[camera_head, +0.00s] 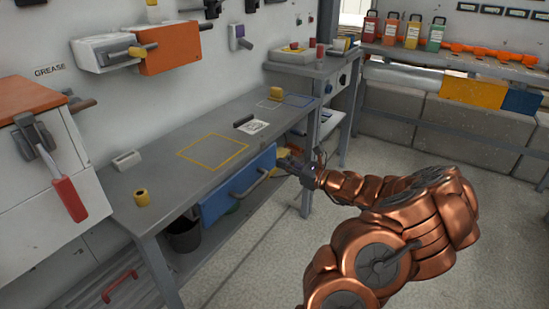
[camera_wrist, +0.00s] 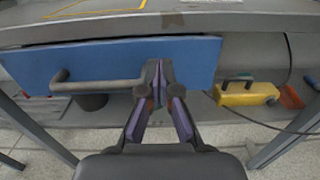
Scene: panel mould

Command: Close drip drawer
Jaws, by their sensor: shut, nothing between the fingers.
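The drip drawer has a blue front (camera_head: 225,197) with a grey bar handle, under the front edge of the grey workbench (camera_head: 170,185). In the head view its front appears to stand a little out from the bench edge; how far is hard to tell. In the wrist view the blue front (camera_wrist: 110,58) spans the upper left and middle, with the handle (camera_wrist: 95,86) to the left of my fingers. My gripper (camera_wrist: 158,78) is shut and empty, its tips at the right part of the front. In the head view my gripper (camera_head: 287,163) is at the drawer's right end; contact is unclear.
A black bucket (camera_head: 184,235) stands on the shelf below the drawer. A yellow container (camera_wrist: 245,93) lies below right in the wrist view. Bench legs flank the drawer. The floor (camera_head: 255,260) in front is open.

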